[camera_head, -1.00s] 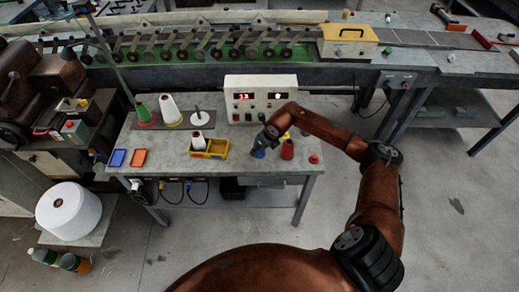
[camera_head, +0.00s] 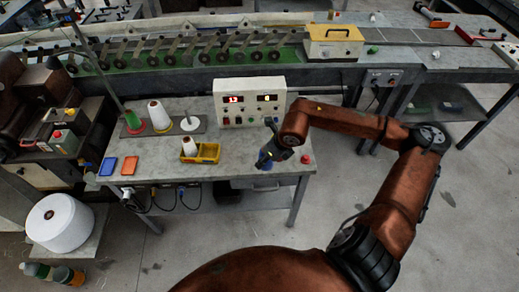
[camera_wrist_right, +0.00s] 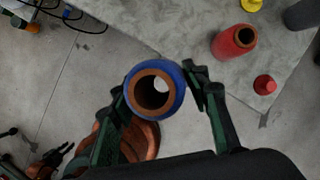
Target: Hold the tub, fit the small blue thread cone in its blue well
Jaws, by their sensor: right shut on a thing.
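The small blue thread cone (camera_wrist_right: 172,108) is held between the two fingers of my right gripper (camera_wrist_right: 158,88). In the right wrist view I look into its open brown end. In the head view my right gripper (camera_head: 268,153) is over the table's front right part, with the blue cone (camera_head: 264,164) below it. The yellow tub (camera_head: 207,155) stands on the table to the left, with a white cone in it. A shallow blue tray (camera_head: 108,166) lies near the table's left end. A small dark two-pronged gripper (camera_wrist_right: 58,152), seemingly my left one, shows at the wrist view's lower left; its opening is unclear.
A red cone (camera_wrist_right: 232,44) and a red knob (camera_wrist_right: 264,85) stand close to the held cone. An orange tray (camera_head: 130,165) lies beside the blue one. A control box (camera_head: 250,105) and several upright cones stand at the back. Table between tub and gripper is bare.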

